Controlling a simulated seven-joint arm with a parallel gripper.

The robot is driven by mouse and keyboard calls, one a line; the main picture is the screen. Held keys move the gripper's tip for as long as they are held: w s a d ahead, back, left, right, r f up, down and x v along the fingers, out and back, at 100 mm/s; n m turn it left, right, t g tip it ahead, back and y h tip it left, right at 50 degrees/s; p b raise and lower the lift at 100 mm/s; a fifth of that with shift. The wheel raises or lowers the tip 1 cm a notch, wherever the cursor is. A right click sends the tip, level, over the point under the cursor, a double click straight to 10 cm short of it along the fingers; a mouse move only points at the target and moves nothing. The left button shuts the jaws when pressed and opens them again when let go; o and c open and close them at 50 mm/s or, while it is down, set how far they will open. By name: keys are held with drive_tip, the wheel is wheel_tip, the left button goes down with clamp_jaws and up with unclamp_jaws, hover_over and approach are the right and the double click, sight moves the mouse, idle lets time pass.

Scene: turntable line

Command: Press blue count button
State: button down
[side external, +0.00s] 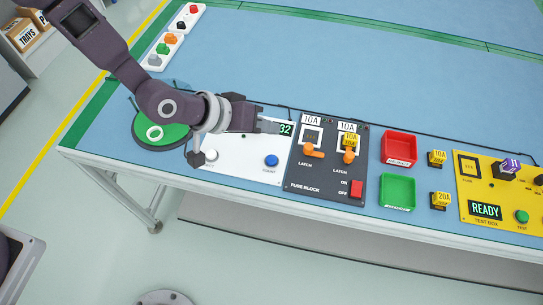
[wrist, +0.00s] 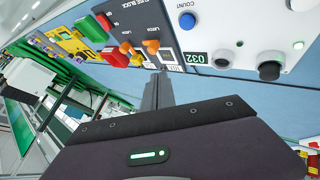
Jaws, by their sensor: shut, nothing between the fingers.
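The blue count button (side external: 271,160) sits on the right part of the white panel (side external: 232,172), above the label COUNT. In the wrist view the blue button (wrist: 187,20) is near the top edge, clear of the fingers. The panel's display (wrist: 196,58) reads 032. My gripper (side external: 278,126) is shut and empty. In the side view its fingertips appear near the display, above the blue button in the picture and apart from it. In the wrist view the gripper (wrist: 165,75) points toward the border between the white panel and the dark fuse block.
The fuse block (side external: 300,178) with orange levers and a red switch stands right of the panel. Red (side external: 401,147) and green (side external: 398,192) bins and a yellow test box (side external: 478,190) lie further right. A green turntable (side external: 150,137) is at left. A black knob (wrist: 269,70) protrudes from the panel.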

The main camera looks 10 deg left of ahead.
sight(268, 161)
drive_tip(key=shift+f, duration=4.4)
drive_tip(key=shift+f, duration=0.4)
drive_tip(key=shift+f, duration=0.45)
drive_tip(key=shift+r, duration=0.9)
drive_tip(key=shift+r, duration=0.1)
drive_tip(key=shift+r, duration=2.35)
